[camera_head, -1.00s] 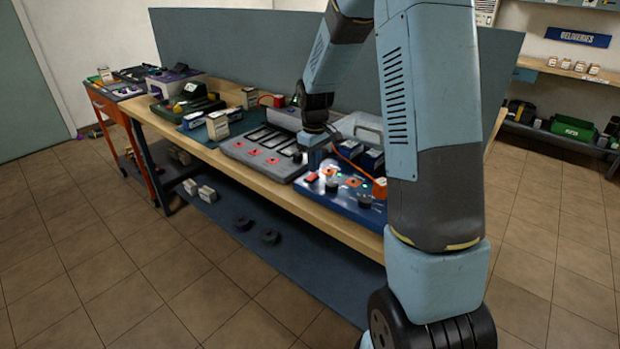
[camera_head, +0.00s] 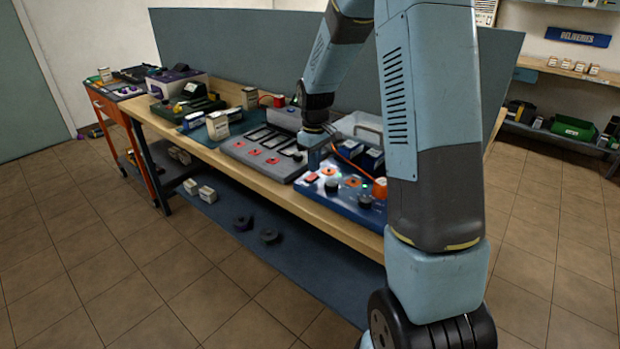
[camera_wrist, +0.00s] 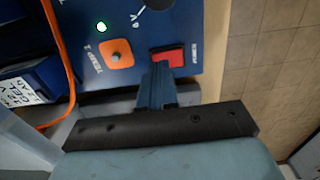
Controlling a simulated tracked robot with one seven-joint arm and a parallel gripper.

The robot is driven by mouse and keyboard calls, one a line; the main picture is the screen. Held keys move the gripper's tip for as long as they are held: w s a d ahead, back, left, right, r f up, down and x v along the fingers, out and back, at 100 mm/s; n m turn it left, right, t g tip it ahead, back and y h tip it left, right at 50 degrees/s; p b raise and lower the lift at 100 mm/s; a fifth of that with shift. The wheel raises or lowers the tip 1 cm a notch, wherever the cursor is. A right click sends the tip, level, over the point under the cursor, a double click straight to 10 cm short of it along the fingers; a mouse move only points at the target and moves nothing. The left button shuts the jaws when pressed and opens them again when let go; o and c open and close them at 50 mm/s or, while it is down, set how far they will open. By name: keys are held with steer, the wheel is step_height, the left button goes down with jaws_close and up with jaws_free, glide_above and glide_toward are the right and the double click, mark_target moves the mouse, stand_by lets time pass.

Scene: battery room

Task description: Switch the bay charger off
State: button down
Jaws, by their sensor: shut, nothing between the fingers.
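The blue charger panel (camera_head: 352,207) lies on the workbench, partly hidden behind my arm at its right. Its red switch (camera_head: 312,177) is at the panel's left end. A green lamp (camera_wrist: 101,27) is lit on the panel. My gripper (camera_wrist: 157,72) is shut and empty, its fingertips at the switch's edge nearest the gripper. I cannot tell whether they touch it. The gripper (camera_head: 314,160) also shows in the head view, just behind the switch.
A grey unit (camera_head: 262,153) with red parts and slots stands left of the panel. An orange cable (camera_wrist: 58,60) runs near the panel. The bench's front edge (camera_head: 290,206) is clear.

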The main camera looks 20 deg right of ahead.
mark_target(314, 175)
steer(key=shift+f, duration=0.8)
stand_by(0.6)
steer(key=shift+r, duration=3.5)
